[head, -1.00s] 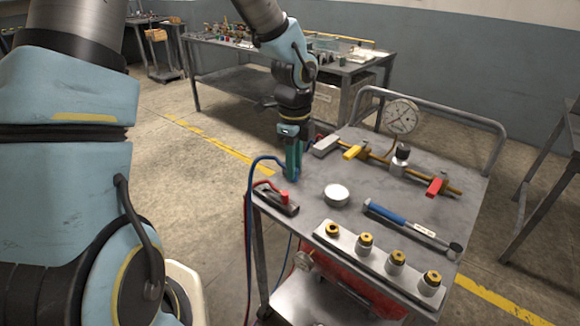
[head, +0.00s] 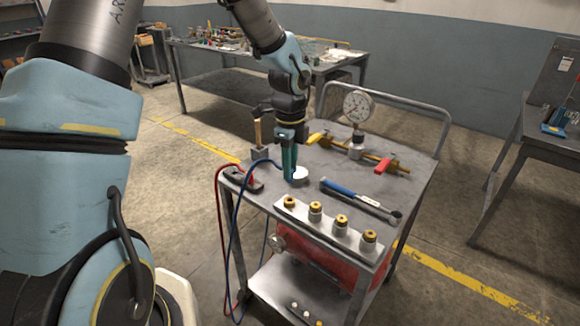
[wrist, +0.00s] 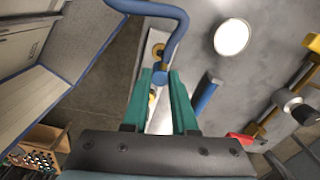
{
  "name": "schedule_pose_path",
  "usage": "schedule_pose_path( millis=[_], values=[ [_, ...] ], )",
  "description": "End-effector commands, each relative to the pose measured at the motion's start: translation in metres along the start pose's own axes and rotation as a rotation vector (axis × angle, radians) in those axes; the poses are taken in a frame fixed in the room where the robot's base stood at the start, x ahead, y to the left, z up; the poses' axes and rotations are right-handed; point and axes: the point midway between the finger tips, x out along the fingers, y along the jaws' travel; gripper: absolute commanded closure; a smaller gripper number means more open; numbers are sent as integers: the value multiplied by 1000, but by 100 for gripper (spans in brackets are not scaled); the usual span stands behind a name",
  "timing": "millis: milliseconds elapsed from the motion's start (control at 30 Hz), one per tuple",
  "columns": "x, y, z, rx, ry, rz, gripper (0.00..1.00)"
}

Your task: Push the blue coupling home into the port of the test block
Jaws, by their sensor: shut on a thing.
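My gripper (head: 290,177) points down over the cart top and is shut on the blue coupling (wrist: 160,78). The coupling sits between the teal fingertips, with its blue hose (wrist: 170,12) curving away. A pale metal block (head: 328,226) with several brass-ringed ports lies along the cart's near edge. In the head view my gripper is just behind and above its left end. In the wrist view one brass port (wrist: 158,51) shows close beyond the fingertips. The coupling appears apart from the ports, though the fingers hide part of it.
A red coupling (head: 251,181) rests in a dark holder at the left. Hoses hang over the left edge.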

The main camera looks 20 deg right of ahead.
Motion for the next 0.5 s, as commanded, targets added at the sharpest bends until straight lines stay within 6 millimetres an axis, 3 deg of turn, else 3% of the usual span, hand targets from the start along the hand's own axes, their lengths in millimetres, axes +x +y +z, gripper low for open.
schedule_pose_path(
  millis=[500],
  values=[
    [38, 0, 0, 0, 0, 0, 100]
  ],
)
